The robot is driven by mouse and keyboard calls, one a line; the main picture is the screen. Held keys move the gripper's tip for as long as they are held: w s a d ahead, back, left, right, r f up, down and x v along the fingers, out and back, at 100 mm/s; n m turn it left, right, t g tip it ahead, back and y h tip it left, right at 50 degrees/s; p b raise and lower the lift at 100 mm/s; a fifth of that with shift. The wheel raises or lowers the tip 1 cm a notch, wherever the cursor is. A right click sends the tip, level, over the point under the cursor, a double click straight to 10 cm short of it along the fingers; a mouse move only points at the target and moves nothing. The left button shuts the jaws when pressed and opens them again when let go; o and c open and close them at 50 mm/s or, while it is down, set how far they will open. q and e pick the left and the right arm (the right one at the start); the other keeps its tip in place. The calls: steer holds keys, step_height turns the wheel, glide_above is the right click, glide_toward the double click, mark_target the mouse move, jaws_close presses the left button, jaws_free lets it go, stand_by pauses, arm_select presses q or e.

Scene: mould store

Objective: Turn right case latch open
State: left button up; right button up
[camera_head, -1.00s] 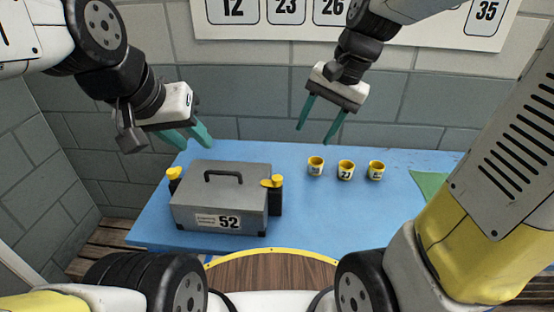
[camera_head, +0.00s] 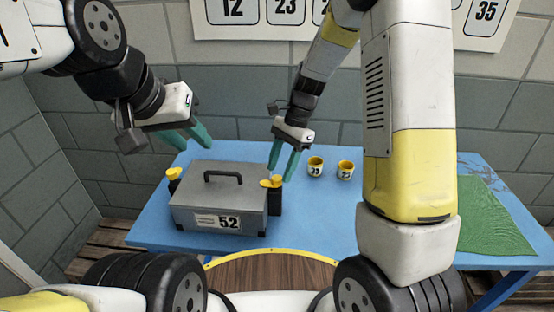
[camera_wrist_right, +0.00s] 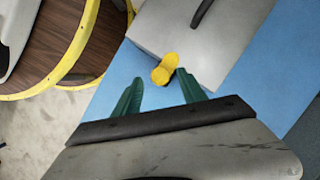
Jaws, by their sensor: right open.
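A grey case (camera_head: 215,195) with a dark top handle and a "52" label stands on the blue table. Its right latch (camera_head: 272,182) is a yellow knob on a dark block on the case's right side. Its left latch (camera_head: 173,174) is a similar yellow knob. My right gripper (camera_head: 283,172) is open, its teal fingers pointing down just above and beside the right latch. In the right wrist view the yellow latch (camera_wrist_right: 165,69) lies just beyond and between the open fingertips, apparently not gripped. My left gripper (camera_head: 198,138) is open and empty, behind the case.
Two yellow cups (camera_head: 316,166) stand right of the case; my right arm hides the table beyond them. A green mat (camera_head: 494,220) lies at the table's right end. The blue table (camera_head: 315,215) is clear in front of the cups.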

steer(key=shift+x, duration=1.05)
steer(key=shift+c, duration=0.4)
jaws_close()
